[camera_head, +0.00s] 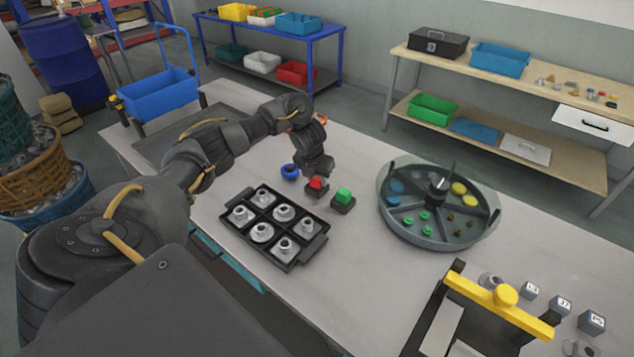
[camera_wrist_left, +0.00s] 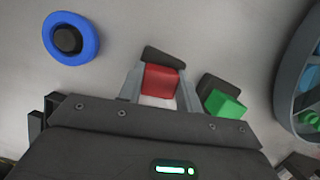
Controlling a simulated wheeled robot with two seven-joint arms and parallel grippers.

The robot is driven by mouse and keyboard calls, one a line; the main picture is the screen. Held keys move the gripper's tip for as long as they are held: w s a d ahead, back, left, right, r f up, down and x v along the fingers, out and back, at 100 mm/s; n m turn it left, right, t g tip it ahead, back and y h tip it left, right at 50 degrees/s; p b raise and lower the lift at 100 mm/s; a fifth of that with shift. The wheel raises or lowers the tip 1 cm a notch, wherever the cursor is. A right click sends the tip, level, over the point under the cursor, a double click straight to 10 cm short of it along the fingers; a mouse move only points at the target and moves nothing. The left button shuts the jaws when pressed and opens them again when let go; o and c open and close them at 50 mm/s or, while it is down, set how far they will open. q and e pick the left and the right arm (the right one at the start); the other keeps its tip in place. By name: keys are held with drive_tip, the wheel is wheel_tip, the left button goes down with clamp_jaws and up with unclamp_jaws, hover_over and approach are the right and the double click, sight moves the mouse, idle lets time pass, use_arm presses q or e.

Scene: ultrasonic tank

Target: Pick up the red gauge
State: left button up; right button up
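The red gauge (camera_head: 317,183), a red block on a dark base, stands on the light table. It also shows in the left wrist view (camera_wrist_left: 161,80). My left gripper (camera_head: 317,177) points down at it, with one finger on each side of the red block. The fingers look very close to its sides; I cannot tell whether they press on it. A green gauge (camera_head: 344,195) on a like base stands just right of it, and a blue ring-shaped gauge (camera_head: 289,171) lies to its left. My right gripper is not in view.
A black tray (camera_head: 323,238) with several metal parts lies in front of the gauges. A round grey divided tank (camera_head: 385,205) stands to the right. A yellow-barred fixture (camera_head: 500,305) and small labelled blocks (camera_head: 560,306) are at the front right.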

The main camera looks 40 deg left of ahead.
sight(317, 177)
use_arm(q)
drive_tip(key=c, duration=0.4)
drive_tip(key=shift+o, duration=0.2)
drive_tip(key=shift+r, duration=0.15)
drive_tip(key=shift+r, duration=0.6)
drive_tip(key=v, duration=0.2)
drive_tip(key=shift+w+r+p, duration=0.15)
drive_tip(key=shift+r+p, duration=0.2)
drive_tip(key=shift+p, duration=0.05)
drive_tip(key=s+d+r+p, duration=0.3)
drive_tip(key=s+r, duration=0.6)
drive_tip(key=s, duration=0.4)
drive_tip(key=shift+s+d, duration=0.2)
drive_tip(key=shift+d, duration=0.15)
